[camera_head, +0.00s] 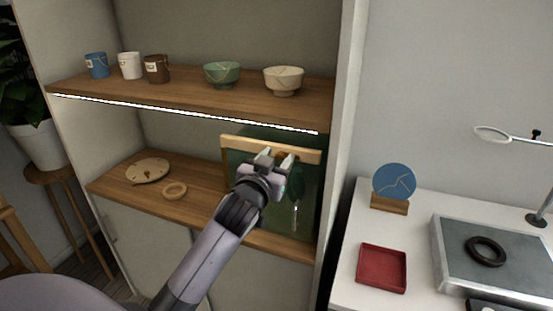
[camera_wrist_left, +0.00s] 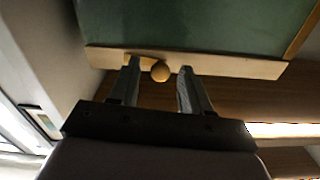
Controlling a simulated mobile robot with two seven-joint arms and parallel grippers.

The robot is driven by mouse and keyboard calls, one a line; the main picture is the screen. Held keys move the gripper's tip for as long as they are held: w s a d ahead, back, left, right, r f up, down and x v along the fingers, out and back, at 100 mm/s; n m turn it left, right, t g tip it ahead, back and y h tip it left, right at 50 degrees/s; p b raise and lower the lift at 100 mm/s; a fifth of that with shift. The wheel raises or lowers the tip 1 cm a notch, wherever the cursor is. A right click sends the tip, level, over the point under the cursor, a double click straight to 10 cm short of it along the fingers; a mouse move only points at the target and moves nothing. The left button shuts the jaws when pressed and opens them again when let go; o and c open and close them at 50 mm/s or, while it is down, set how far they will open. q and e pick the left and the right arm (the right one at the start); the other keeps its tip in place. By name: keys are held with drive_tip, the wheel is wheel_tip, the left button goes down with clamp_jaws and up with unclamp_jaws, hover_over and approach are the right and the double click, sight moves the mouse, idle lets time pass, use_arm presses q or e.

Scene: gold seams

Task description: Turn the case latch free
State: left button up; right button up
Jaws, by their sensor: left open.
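The case (camera_head: 311,195) stands at the right end of the lower shelf, with a dark green front and a pale wooden rail (camera_head: 240,142) along its top. In the left wrist view the case (camera_wrist_left: 200,25) shows its green panel and wooden rail. A round brass-coloured latch knob (camera_wrist_left: 160,73) sits on the rail there. My left gripper (camera_head: 275,157) is open in front of the case. In the wrist view its two fingers stand on either side of the knob, with gaps showing. In the head view my gripper hides the knob. My right gripper is not in view.
The upper shelf (camera_head: 190,97) above my gripper holds several cups and bowls. A plate (camera_head: 148,171) and a wooden ring (camera_head: 175,190) lie on the lower shelf to the left. The cabinet's side wall (camera_head: 340,130) is close on the right. A white table (camera_head: 350,260) holds a red tray (camera_head: 382,284).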

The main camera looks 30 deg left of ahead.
use_arm(q)
clamp_jaws()
drive_tip(key=shift+n, duration=0.8)
unclamp_jaws()
